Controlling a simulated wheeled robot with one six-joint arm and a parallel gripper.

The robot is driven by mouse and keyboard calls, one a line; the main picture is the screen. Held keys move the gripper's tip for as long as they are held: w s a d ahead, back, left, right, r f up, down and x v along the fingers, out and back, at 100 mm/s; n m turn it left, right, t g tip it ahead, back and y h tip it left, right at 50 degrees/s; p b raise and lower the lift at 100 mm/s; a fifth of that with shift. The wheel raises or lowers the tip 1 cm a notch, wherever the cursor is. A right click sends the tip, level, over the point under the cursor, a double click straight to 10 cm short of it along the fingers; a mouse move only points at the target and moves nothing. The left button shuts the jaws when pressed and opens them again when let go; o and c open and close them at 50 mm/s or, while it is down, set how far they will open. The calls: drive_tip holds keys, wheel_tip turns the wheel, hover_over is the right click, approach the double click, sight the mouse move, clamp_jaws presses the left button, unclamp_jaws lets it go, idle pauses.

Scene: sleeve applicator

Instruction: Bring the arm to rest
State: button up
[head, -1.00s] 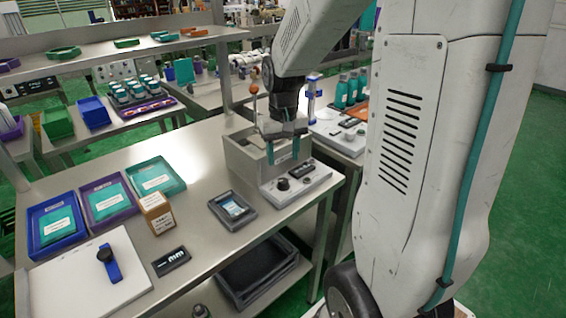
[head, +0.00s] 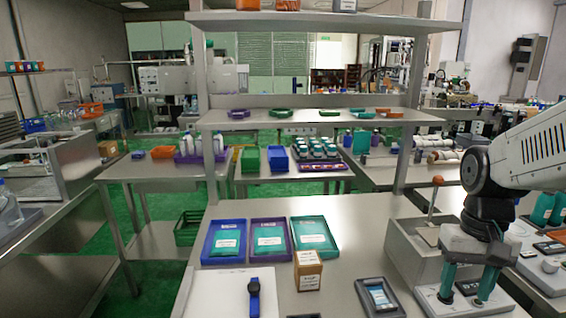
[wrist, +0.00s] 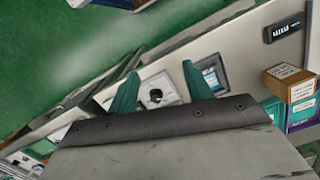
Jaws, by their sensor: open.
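My gripper (head: 467,285) is at the right of the head view, pointing down in front of the grey sleeve applicator (head: 415,258) and over its control panel. Its two teal fingers stand apart with nothing between them. The same open fingers show in the wrist view (wrist: 160,82), with the panel's black knob below them. My white arm comes in from the right edge of the head view. Whether the fingertips touch the panel cannot be told.
On the table are a blue tray (head: 205,250), a purple tray (head: 254,240), a teal tray (head: 330,247), a cardboard box (head: 308,270), a dark tray with a device (head: 360,294) and a watch (head: 254,297) on a white board. An orange-knobbed lever (head: 434,195) rises by the applicator.

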drive_tip(key=s+a+r+n+t, duration=0.2)
drive_tip(key=s+a+r, duration=0.3)
drive_tip(key=s, duration=0.5)
drive_tip(key=a+n, duration=0.1)
drive_tip(key=a, duration=0.1)
drive_tip(key=shift+a+r+t, duration=0.3)
drive_tip(key=shift+a, duration=0.05)
